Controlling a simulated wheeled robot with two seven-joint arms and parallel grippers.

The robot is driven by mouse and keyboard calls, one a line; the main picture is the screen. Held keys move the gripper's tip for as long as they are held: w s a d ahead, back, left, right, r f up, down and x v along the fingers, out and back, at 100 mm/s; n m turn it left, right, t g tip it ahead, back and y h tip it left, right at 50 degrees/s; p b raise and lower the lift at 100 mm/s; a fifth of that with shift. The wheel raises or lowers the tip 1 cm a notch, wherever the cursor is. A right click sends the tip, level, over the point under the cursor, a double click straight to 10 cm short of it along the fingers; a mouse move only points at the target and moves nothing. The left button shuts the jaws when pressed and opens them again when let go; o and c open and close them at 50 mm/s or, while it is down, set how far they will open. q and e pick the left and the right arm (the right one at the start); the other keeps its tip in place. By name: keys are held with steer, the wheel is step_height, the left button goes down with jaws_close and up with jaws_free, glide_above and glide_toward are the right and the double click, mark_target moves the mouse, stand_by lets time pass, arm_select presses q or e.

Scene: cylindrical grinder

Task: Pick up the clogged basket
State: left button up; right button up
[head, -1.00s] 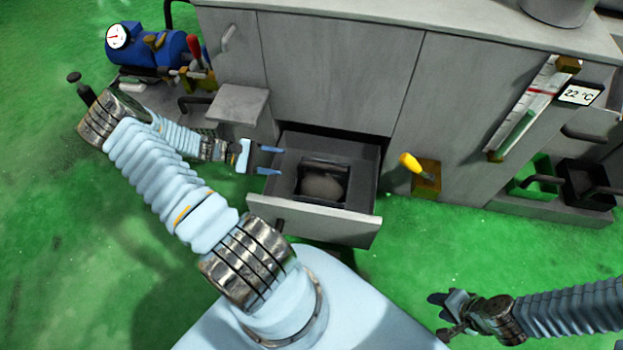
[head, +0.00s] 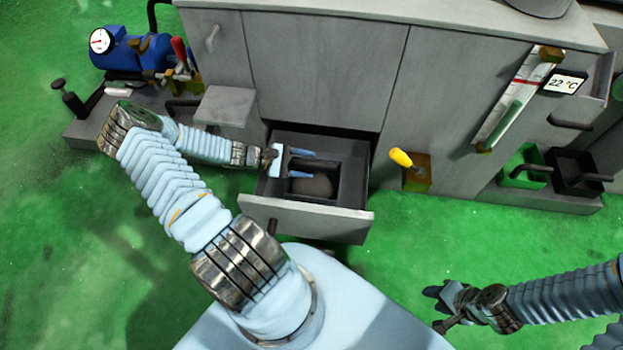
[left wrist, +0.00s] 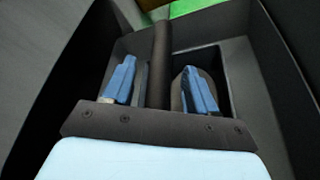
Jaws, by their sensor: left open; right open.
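The clogged basket (head: 318,186) is a dark square box with a grey mass inside, sitting in the open drawer (head: 305,220) in the head view. My left gripper (head: 303,165) is open above the basket, its blue fingers reaching over it from the left. In the left wrist view a dark bar (left wrist: 160,65), apparently the basket's handle, runs between the two open fingers of that gripper (left wrist: 159,85). I cannot tell whether they touch it. My right gripper (head: 436,308) is open and empty over the green floor at the lower right.
A green basket (head: 524,168) and a black basket (head: 577,174) stand on a low ledge at right. A yellow-handled lever (head: 403,160) is right of the drawer. A grey shelf (head: 225,106) and a blue pump (head: 140,52) are at left.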

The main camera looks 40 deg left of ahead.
arm_select(q)
jaws_close()
stand_by(1.3)
